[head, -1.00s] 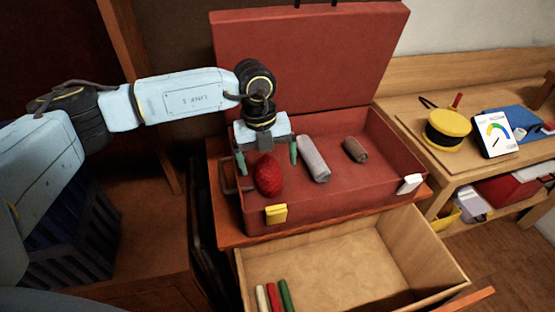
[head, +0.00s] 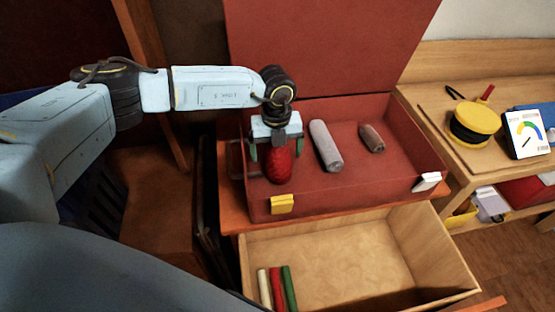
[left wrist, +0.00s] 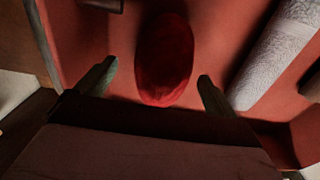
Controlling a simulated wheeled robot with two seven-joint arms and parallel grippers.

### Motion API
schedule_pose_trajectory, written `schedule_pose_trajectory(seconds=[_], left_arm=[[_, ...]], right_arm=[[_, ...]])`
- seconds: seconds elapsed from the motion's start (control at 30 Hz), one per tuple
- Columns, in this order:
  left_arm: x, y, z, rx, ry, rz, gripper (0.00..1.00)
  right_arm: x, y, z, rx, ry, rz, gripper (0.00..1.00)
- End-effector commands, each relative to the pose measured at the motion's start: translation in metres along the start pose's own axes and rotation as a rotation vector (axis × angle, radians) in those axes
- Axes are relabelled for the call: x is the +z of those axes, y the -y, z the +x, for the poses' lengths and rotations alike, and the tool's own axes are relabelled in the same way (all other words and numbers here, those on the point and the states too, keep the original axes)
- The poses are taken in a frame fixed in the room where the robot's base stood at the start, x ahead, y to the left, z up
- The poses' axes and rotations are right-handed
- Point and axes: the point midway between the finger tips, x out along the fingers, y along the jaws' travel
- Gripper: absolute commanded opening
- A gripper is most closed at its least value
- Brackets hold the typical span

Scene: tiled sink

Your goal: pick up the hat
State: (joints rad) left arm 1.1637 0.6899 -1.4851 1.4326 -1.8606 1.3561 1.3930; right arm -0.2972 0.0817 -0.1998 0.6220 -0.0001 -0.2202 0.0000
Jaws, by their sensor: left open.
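A red, rounded, textured thing (head: 279,167), which I take to be the hat, lies in the left part of the open red case (head: 345,190). My left gripper (head: 276,149) is above it, open, with one green fingertip on each side. In the left wrist view the red thing (left wrist: 165,60) sits between and beyond the two open fingers (left wrist: 155,84). I cannot tell whether a finger touches it. My right gripper is not in view.
A grey roll (head: 325,147) and a brown roll (head: 372,138) lie to the right in the case. The case lid stands up behind. Below is an open wooden drawer (head: 420,255) with coloured sticks (head: 277,288). A side bench (head: 480,160) holds a yellow reel (head: 474,121).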

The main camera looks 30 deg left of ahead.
Motion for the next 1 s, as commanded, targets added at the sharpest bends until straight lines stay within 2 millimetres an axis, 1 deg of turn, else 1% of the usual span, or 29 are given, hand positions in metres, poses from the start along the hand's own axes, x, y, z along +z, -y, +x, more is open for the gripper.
schedule_pose_trajectory(seconds=[0.03,0.1,0.2,0.3,0.5,0.87,0.9,1.0], left_arm=[[-0.001,0.002,0.011,0.003,-0.002,0.001,0.94],[-0.001,0.003,0.021,0.002,-0.002,0.000,0.94],[0.000,0.003,0.032,0.002,-0.001,0.001,0.94],[0.000,0.003,0.036,0.000,0.000,0.001,0.94],[0.000,0.003,0.036,0.000,0.000,0.002,0.94],[0.000,0.003,0.035,0.000,0.000,0.001,0.47],[0.000,0.003,0.035,0.000,0.000,0.001,0.45],[0.000,0.003,0.035,-0.001,0.000,0.001,0.45]], right_arm=[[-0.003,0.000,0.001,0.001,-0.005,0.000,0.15],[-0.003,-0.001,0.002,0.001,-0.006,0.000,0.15],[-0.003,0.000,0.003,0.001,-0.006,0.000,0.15],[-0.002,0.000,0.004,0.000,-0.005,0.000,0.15],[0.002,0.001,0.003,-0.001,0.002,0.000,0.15],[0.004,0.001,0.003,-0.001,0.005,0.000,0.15],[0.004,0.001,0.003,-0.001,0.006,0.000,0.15],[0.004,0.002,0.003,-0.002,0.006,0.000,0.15]])
